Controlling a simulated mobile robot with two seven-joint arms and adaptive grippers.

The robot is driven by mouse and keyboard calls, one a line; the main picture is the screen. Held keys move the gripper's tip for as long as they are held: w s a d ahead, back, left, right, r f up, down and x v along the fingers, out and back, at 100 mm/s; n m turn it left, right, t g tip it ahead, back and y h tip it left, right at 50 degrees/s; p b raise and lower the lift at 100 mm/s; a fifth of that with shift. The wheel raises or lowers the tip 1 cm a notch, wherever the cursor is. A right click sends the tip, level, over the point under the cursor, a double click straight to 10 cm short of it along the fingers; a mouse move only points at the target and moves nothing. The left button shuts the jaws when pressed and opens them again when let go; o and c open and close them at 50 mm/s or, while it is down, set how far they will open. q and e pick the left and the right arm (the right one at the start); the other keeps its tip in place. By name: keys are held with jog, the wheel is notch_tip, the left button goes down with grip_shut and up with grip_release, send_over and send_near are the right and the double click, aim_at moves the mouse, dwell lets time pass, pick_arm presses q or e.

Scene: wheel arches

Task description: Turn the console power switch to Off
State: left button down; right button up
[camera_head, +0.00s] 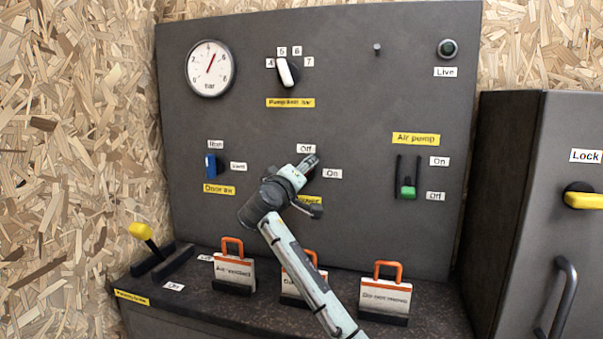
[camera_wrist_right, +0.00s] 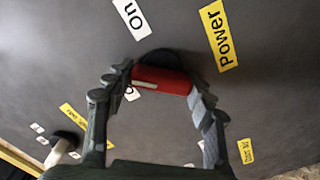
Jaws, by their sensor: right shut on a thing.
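The power switch (camera_wrist_right: 165,80) is a red bar handle on a dark round base in the right wrist view. My right gripper (camera_wrist_right: 160,77) is shut on it, one finger at each end. The handle's white stripe points toward a white label (camera_wrist_right: 132,93) partly hidden by a finger, not toward the On label (camera_wrist_right: 130,18). In the head view my right gripper (camera_head: 308,164) covers the switch, just below the Off label (camera_head: 306,148) and left of the On label (camera_head: 332,173). The yellow Power label (camera_head: 309,201) is partly hidden. My left gripper is not in view.
The door air switch (camera_head: 211,165) is to the left and the green air pump lever (camera_head: 407,192) to the right. The pump knob (camera_head: 286,72) is above. Several tags with orange handles (camera_head: 388,268) stand on the ledge below, near my right arm.

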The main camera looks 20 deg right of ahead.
jog(key=n, duration=0.4)
jog(key=shift+f+n, duration=0.15)
jog(key=shift+n, duration=0.15)
jog(key=shift+f+n, duration=0.1)
jog(key=shift+n, duration=1.6)
jog(key=o, duration=1.2)
jog(key=shift+c, duration=0.2)
jog(key=shift+a, duration=0.1)
jog(key=v, duration=1.2)
jog(key=shift+w, duration=0.2)
